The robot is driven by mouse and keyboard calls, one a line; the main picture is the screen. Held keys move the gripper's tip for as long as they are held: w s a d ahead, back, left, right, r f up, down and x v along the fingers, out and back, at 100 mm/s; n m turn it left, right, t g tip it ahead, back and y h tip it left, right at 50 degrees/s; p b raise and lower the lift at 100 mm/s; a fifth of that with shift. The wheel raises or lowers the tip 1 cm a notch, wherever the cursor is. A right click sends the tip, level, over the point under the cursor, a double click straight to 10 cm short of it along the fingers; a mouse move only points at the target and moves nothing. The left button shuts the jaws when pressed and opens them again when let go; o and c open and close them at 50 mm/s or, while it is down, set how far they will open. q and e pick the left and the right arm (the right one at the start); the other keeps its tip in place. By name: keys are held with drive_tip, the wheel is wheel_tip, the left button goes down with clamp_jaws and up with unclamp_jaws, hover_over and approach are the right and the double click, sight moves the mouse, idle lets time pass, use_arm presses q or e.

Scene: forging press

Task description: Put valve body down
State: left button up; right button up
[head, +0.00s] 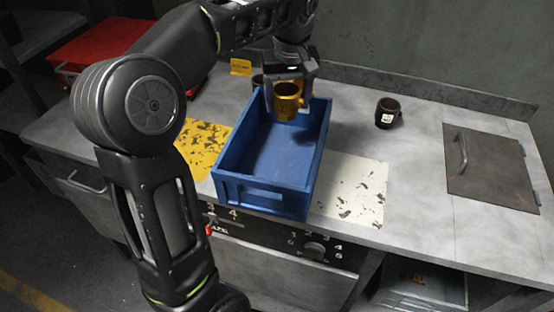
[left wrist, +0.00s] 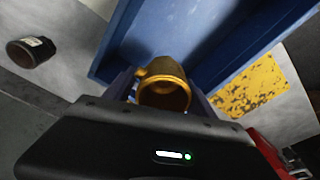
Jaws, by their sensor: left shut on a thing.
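The yellow valve body (head: 287,101) is in my left gripper (head: 289,92), at the far end of the blue crate (head: 229,150). In the left wrist view the valve body (left wrist: 163,86) sits between the fingers of my left gripper (left wrist: 165,92), its round opening facing the camera. The blue crate (left wrist: 187,22) shows behind it. I cannot tell how far the valve body is above the crate floor. The visible crate floor is bare. My right gripper is not in view.
A black valve body with a white label (head: 387,113) stands right of the crate; another dark part (head: 258,80) is partly hidden behind my gripper. Worn yellow (head: 203,143) and white (head: 352,188) patches flank the crate. A metal hatch (head: 490,165) lies at right. A red bin (head: 100,43) is at back left.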

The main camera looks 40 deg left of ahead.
sight(288, 102)
use_arm(q)
drive_tip(key=shift+f, duration=3.05)
drive_tip(key=shift+f, duration=1.9)
drive_tip(key=shift+f, duration=0.1)
drive_tip(key=o, duration=1.9)
drive_tip(key=r, duration=0.4)
drive_tip(key=s+d+r, duration=0.1)
drive_tip(key=r, duration=0.7)
drive_tip(key=shift+s+d, duration=0.15)
